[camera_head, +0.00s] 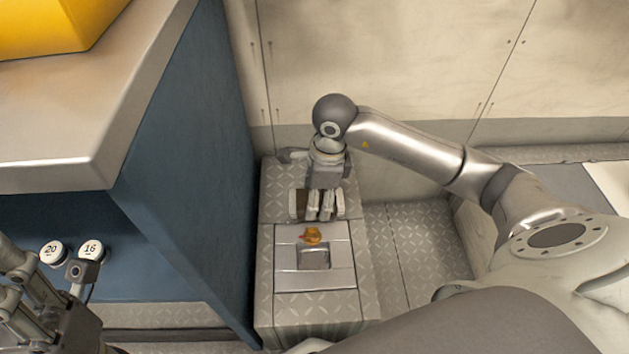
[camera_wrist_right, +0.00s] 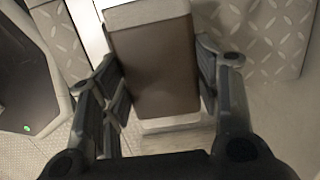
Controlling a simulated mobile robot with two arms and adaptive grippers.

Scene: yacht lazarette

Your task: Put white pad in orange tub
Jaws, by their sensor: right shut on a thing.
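The orange tub (camera_head: 45,25), yellow-orange here, stands on the counter at the top left of the head view, partly cut off. My right gripper (camera_head: 320,207) points down over the far part of a low metal locker. In the right wrist view it (camera_wrist_right: 165,90) is shut on a block (camera_wrist_right: 152,65) with a brown face and a pale end. I cannot tell for sure whether this block is the white pad. A pale surface shows just below it. My left gripper (camera_head: 45,300) is at the lower left; its jaw state is unclear.
The locker (camera_head: 310,305) has a recessed latch and a small orange-brown thing (camera_head: 312,236) on top. The blue cabinet (camera_head: 180,170) with its metal counter (camera_head: 75,110) stands to the left. Two round white knobs marked 20 and 16 are on its front.

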